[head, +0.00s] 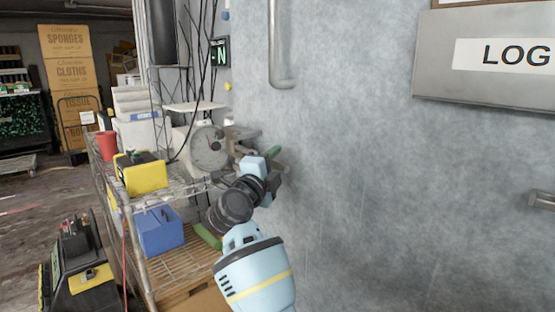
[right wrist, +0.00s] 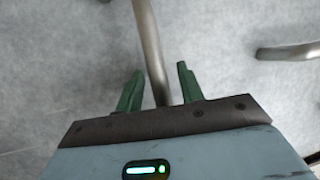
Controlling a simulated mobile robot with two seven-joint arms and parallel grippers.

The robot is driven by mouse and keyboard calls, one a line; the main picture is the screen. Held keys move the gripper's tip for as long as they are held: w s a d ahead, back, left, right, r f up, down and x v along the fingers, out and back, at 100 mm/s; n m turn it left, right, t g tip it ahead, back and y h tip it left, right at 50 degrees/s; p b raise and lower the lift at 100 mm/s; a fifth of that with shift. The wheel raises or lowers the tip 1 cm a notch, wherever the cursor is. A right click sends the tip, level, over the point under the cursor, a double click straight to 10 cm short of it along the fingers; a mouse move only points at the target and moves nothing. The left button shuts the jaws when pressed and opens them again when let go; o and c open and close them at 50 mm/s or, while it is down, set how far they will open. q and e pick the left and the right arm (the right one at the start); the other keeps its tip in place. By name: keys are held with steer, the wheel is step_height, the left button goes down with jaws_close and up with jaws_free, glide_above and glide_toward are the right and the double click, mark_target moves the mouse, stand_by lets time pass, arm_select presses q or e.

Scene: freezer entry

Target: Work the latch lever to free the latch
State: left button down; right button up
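In the right wrist view a grey metal bar, which looks like the latch lever (right wrist: 150,45), runs down between the two green fingers of my right gripper (right wrist: 156,82). The fingers are apart, with a gap visible on each side of the bar. In the head view my right gripper (head: 274,155) is by the metal latch hardware (head: 240,135) at the left end of the grey wall. The gripper and forearm hide part of that hardware. My left gripper does not show.
A wire shelf (head: 148,268) with a scale (head: 206,148), a yellow box (head: 140,174) and a blue bin (head: 158,231) stands close on the left. A second metal bar (right wrist: 288,50) shows in the right wrist view.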

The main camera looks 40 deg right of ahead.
steer(key=shift+x, duration=0.8)
steer(key=shift+c, duration=0.5)
steer(key=shift+f, duration=0.1)
jaws_close()
